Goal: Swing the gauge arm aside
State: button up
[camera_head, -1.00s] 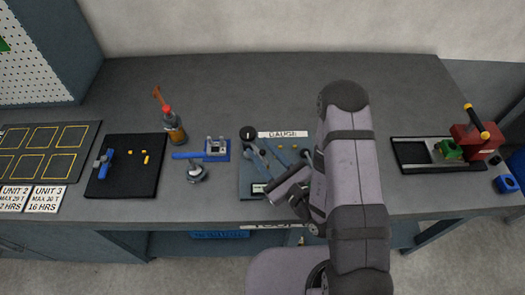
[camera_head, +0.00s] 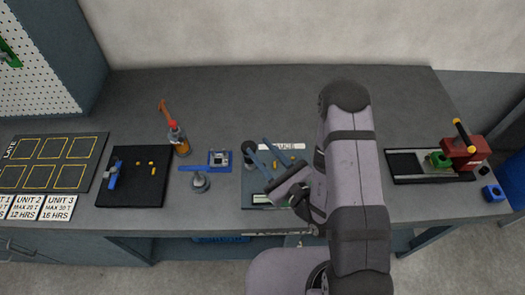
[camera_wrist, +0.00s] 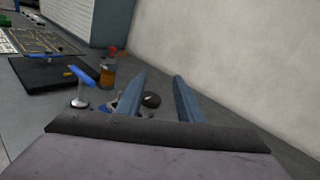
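The gauge arm itself I cannot make out; my gripper and arm hide much of the plate. My gripper (camera_head: 257,142) is over the station, its two blue-grey fingers apart and nothing visibly held. The fingers also show in the wrist view (camera_wrist: 158,77).
Left of the station stand a blue-handled tool on a round base (camera_head: 200,183), a blue fixture (camera_head: 220,158) and an amber bottle (camera_head: 179,140). A black mat (camera_head: 133,194) lies further left. A red device with a tray (camera_head: 405,165) is at right. The back bench is clear.

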jog(key=shift+r+p, duration=1)
jog(key=shift+r, duration=0.45)
